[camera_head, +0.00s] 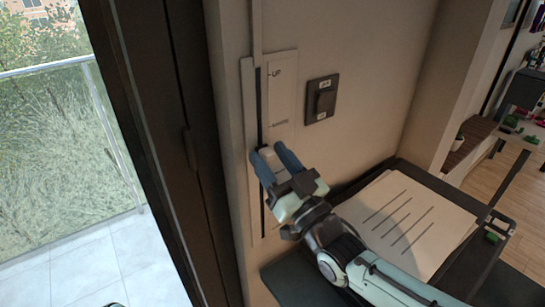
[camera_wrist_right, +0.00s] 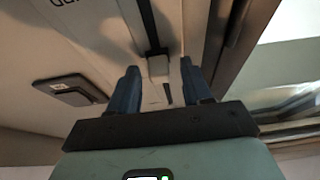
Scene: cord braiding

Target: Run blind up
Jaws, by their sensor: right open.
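A pale vertical control panel (camera_head: 284,95) with a dark slot is fixed to the wall; "UP" is printed near its top. A light grey slider knob (camera_head: 268,157) sits on the slot around mid-height. My right gripper (camera_head: 270,154) is open, with its two blue fingers on either side of the knob. In the right wrist view the knob (camera_wrist_right: 158,68) shows between the spread fingers (camera_wrist_right: 160,80), with visible gaps on both sides. No blind fabric is clearly visible.
A dark wall switch (camera_head: 321,99) is right of the panel. A dark table (camera_head: 405,166) with a striped paper sheet (camera_head: 410,222) lies below right, under my right arm. A dark door frame (camera_head: 165,130) and glass stand to the left.

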